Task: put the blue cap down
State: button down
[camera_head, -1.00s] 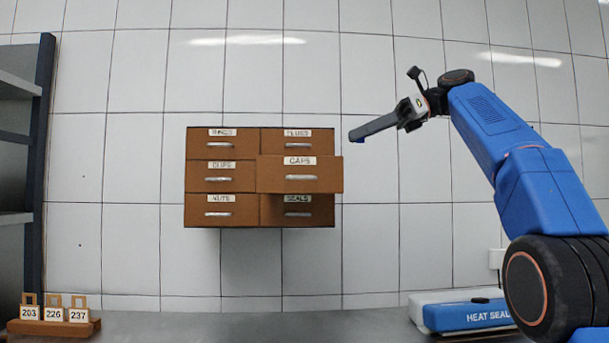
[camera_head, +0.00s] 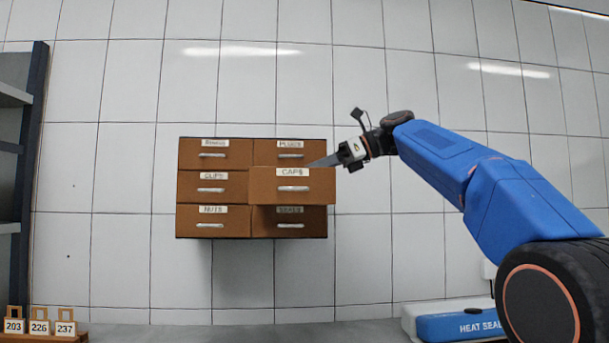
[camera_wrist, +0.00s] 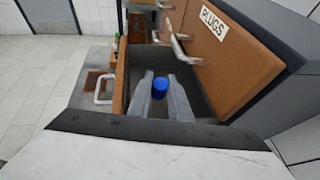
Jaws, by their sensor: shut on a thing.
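The blue cap (camera_wrist: 160,86) shows in the wrist view between the two grey fingertips of my gripper (camera_wrist: 161,90). The gripper is shut on it. The CAPS drawer (camera_head: 292,187) is pulled out from the cabinet, and in the wrist view its dark inside lies around and below the fingers. I cannot tell whether the cap touches the drawer's floor.
The PLUGS drawer (camera_head: 290,154) is shut just above the open drawer, its front close to my fingers. A blue heat sealer (camera_head: 458,325) stands at the bottom right. Numbered tags (camera_head: 40,326) stand at the bottom left, beside a dark shelf rack (camera_head: 30,150).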

jog(key=shift+f, duration=0.7)
jog(key=c, duration=1.9)
grip_release()
jog(key=shift+f, duration=0.1)
jog(key=shift+w+r, duration=0.1)
jog(key=shift+r, duration=0.25)
jog(key=v, duration=1.2)
jog(key=shift+r, duration=0.4)
